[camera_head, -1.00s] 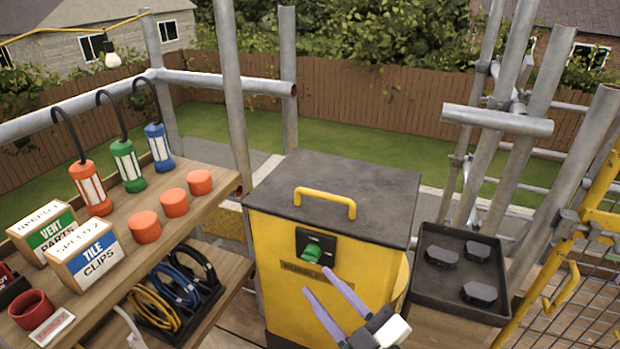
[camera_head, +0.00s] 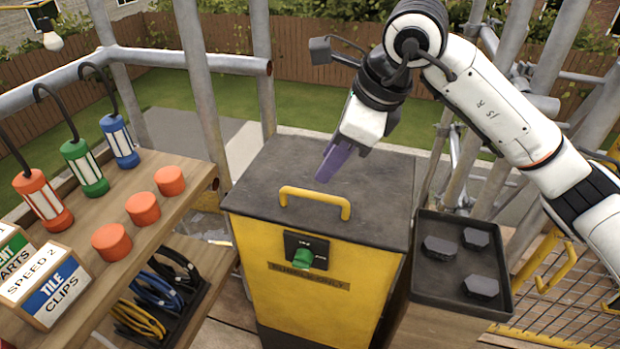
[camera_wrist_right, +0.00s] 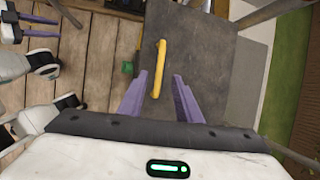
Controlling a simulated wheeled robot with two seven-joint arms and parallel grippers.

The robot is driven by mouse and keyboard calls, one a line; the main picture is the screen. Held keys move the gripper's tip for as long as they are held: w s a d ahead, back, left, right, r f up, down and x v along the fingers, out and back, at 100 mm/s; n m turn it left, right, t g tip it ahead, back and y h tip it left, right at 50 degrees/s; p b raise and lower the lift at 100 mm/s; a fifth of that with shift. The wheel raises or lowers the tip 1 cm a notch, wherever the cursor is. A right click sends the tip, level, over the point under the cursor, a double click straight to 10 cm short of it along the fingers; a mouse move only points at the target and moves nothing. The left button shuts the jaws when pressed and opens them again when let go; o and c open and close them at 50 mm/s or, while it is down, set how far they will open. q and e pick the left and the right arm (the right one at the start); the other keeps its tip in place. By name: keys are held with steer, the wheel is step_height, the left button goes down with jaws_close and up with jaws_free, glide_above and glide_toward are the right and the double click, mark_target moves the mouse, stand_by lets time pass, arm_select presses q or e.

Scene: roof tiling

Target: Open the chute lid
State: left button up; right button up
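The yellow chute box (camera_head: 300,290) stands in the middle of the head view, with its dark grey lid (camera_head: 265,180) lying flat and shut on top. A yellow handle (camera_head: 315,200) is fixed near the lid's front edge. A green knob (camera_head: 303,259) sits on a black plate on the box's front. My right gripper (camera_head: 328,164) is above the lid, behind the handle, with its purple fingers pointing down. In the wrist view its fingers (camera_wrist_right: 158,98) are apart and empty, and the handle (camera_wrist_right: 159,69) lies just beyond their tips. My left gripper is not in the head view.
A black tray (camera_head: 463,295) with several dark pieces stands right of the box. A wooden shelf (camera_head: 130,200) with lamps, orange caps and tile-clip boxes is at the left. Scaffold poles (camera_head: 203,90) stand behind.

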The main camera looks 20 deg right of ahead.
mark_target(309, 193)
steer(key=x, duration=1)
steer(key=shift+p, duration=0.3)
steer(key=shift+c, duration=0.3)
steer(key=shift+d, duration=0.1)
jaws_close()
